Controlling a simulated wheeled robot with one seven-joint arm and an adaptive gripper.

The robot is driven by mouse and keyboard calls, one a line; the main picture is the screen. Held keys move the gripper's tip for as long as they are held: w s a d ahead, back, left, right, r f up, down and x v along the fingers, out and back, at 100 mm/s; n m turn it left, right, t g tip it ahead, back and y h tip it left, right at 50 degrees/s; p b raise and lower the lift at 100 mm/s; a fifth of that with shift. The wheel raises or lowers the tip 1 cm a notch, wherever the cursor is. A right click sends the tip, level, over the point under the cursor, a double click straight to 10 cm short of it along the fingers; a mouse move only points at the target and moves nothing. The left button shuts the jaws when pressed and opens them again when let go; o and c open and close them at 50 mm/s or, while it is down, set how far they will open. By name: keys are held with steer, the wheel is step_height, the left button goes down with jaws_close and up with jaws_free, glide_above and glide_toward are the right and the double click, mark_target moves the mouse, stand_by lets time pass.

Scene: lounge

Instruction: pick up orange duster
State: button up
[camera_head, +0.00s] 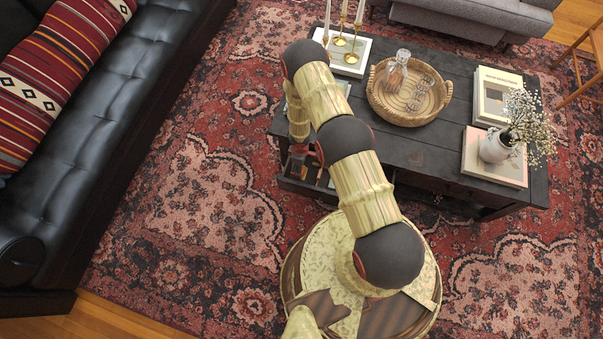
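My arm reaches over the left end of a dark coffee table (432,150), and its end points down over an open drawer (318,190) on the table's near left side. My gripper (298,150) is small and partly hidden by my own arm, so I cannot tell whether its fingers are open or shut. A small orange-brown thing (297,166) shows in the drawer just below my gripper. It may be the orange duster, but it is too small and covered to be sure. I cannot tell whether my gripper touches it.
The table top holds a wicker tray (409,119) with glassware, brass candle holders (351,58), books (494,96) and a white flower vase (495,147). A black leather sofa (110,115) stands at left, a grey seat (470,17) at back. Patterned rug (210,200) lies open between sofa and table.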

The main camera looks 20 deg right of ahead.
steer(key=f, duration=0.1)
steer(key=f+b, duration=0.2)
steer(key=shift+s+d+f, duration=0.15)
steer(key=shift+d+f, duration=0.1)
steer(key=shift+d, duration=0.05)
steer(key=shift+f+b, duration=0.4)
steer(key=shift+f, duration=0.15)
steer(key=c, duration=1.3)
steer(key=shift+c, duration=0.2)
steer(key=shift+r, duration=0.1)
